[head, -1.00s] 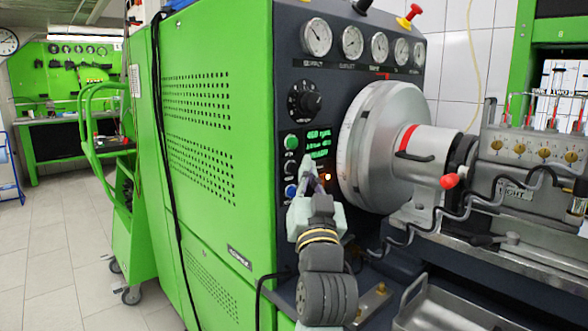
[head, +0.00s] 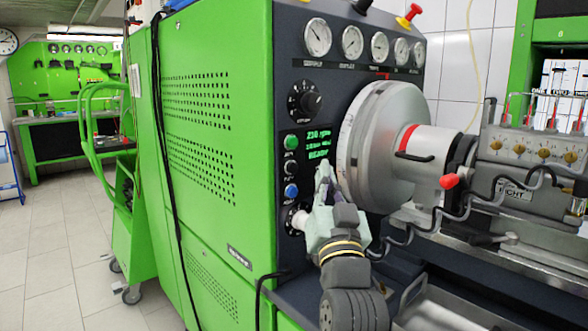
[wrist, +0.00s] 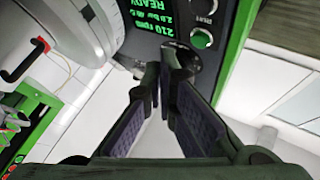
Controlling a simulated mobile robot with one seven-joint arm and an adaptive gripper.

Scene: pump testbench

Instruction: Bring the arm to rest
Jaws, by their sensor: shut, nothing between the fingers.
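My gripper (head: 325,178) is in front of the grey control panel (head: 283,90) of the green test bench, below the green-lit display (head: 317,145) and left of the big silver drum. Its fingers point up and come together at the tips, with nothing held. In the wrist view the shut fingers (wrist: 165,85) point toward the panel, with the display (wrist: 152,22) at the top reading "READY" and 210 rpm. The fingertips look apart from the panel, but the exact distance cannot be told.
The silver drum (head: 378,140) stands close right of my gripper. A green button (head: 291,142) and a blue button (head: 291,190) sit to its left. A metal tray (head: 450,308) lies at the lower right. Open tiled floor (head: 55,260) is at the left, beside a green trolley (head: 130,240).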

